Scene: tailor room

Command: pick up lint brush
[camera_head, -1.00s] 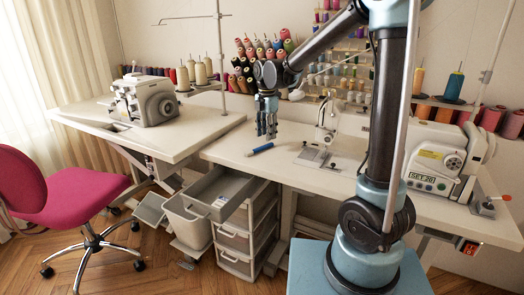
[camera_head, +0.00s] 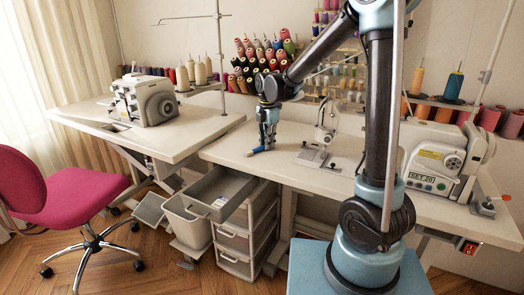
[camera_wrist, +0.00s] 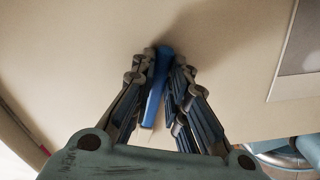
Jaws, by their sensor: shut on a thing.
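The lint brush is a slim blue stick. In the head view the blue brush (camera_head: 256,151) lies at the left part of the white sewing table, its left end showing beside my fingers. My gripper (camera_head: 267,146) points straight down over it, with the fingertips down at the table top. In the wrist view the blue brush (camera_wrist: 158,85) runs lengthwise between the two fingers of my gripper (camera_wrist: 160,72), which are shut on it. The fingers hide part of the brush. It seems to be at table height; I cannot tell whether it touches the table.
The white sewing table (camera_head: 232,147) is clear around the brush. A sewing machine's metal plate (camera_head: 316,156) lies to the right. A grey open drawer (camera_head: 222,190) sticks out below the front edge. Thread cones (camera_head: 262,58) stand behind.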

